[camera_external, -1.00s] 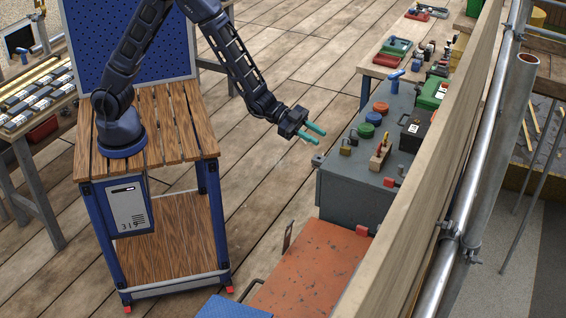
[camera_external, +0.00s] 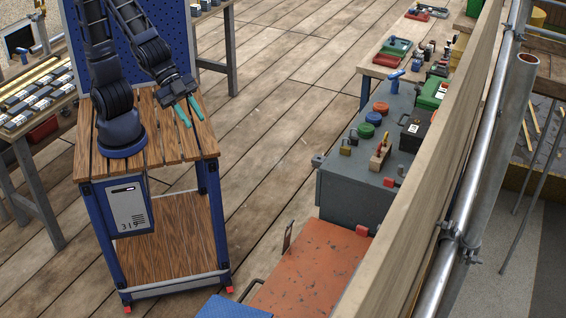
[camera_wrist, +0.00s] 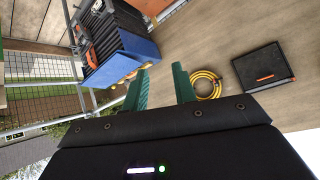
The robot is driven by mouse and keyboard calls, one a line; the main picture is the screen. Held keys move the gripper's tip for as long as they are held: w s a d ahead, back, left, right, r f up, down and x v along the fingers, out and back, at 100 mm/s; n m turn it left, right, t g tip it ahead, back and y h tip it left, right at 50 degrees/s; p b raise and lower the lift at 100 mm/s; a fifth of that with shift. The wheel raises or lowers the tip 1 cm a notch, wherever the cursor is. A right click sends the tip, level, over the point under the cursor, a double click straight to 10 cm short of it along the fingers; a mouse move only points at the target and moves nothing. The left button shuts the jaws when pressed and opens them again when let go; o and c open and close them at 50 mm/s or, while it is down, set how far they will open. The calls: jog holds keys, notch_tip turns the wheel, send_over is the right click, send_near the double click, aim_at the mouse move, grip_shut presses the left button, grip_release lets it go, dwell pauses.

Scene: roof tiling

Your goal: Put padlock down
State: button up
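My gripper (camera_external: 189,113) has two green fingers and hangs over the slatted wooden top of my cart. In the wrist view its fingers (camera_wrist: 160,90) are apart with nothing between them, so it is open and empty. A small brass-coloured padlock (camera_external: 346,150) stands on the left side of the grey chest top (camera_external: 334,163). A second small dark item with a similar shape (camera_external: 353,138) stands just behind it. My gripper is well to the left of both and touches neither. No padlock can be made out in the wrist view.
Plank floor (camera_external: 265,130) lies open between cart and chest. The wrist view shows a yellow hose coil (camera_wrist: 217,84).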

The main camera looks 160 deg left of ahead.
jog(key=s+d+r+g+h, duration=0.1)
jog(key=s+d, duration=0.4)
jog(key=d, duration=0.3)
jog(key=s+d+r+m+h, duration=0.1)
jog(key=s+d, duration=0.3)
jog(key=d, duration=0.3)
jog(key=shift+s+d+r+g+h, duration=0.3)
jog(key=shift+s+d+g, duration=0.05)
jog(key=shift+s+g, duration=0.05)
jog(key=shift+o, duration=0.4)
jog(key=s+d+m+g+h, duration=0.2)
jog(key=s+d, duration=0.7)
jog(key=s, duration=0.3)
jog(key=shift+s+f, duration=0.2)
jog(key=shift+f, duration=0.05)
